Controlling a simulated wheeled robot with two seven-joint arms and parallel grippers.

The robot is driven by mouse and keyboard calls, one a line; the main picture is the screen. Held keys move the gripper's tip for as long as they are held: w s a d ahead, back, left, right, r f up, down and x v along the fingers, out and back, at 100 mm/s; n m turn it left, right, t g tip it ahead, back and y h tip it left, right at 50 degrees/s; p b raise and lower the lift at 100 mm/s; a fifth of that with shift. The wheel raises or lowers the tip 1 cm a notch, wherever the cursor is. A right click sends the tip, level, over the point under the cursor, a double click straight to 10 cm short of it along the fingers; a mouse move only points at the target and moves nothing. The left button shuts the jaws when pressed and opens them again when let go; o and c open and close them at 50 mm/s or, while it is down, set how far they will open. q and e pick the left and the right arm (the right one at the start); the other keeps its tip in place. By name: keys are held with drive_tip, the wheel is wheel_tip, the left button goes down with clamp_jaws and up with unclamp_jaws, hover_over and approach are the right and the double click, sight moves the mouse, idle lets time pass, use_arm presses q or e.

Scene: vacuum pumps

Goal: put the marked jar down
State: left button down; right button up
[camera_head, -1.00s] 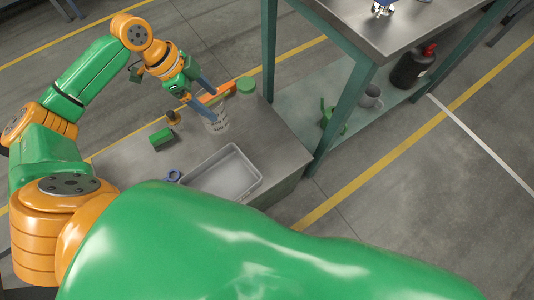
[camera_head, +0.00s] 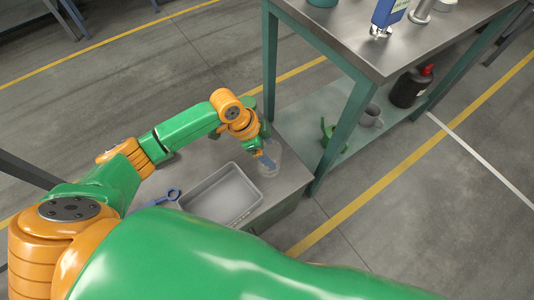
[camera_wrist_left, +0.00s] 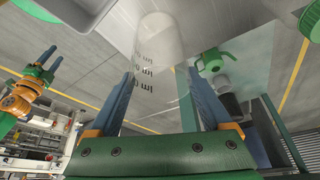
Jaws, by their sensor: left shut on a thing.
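The marked jar (camera_head: 271,169) is clear, with dark volume marks. It stands out between the fingers of my left gripper (camera_head: 265,160), over the right end of the low grey table (camera_head: 290,183). In the left wrist view, the jar (camera_wrist_left: 160,42) sits between the two blue fingers of my left gripper (camera_wrist_left: 162,98), which is shut on it. I cannot tell whether its base touches the table. My right gripper (camera_wrist_left: 50,60) shows small at the left of the wrist view, its fingers apart and nothing seen between them.
A grey tray (camera_head: 251,215) lies left of the jar, with a blue ring-ended tool (camera_head: 173,194) beside it. A teal-framed bench (camera_head: 357,110) stands close on the right. Its lower shelf holds a green can (camera_head: 327,131), a grey mug (camera_head: 372,116) and a black bottle (camera_head: 408,89).

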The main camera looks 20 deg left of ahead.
use_arm(q)
wheel_tip(320, 180, down, 2)
drive_tip(key=shift+f+p, duration=0.1)
drive_tip(key=shift+p, duration=0.35)
drive_tip(key=shift+a, duration=0.1)
drive_tip(key=shift+f, duration=0.1)
drive_tip(key=shift+f, duration=0.15)
unclamp_jaws()
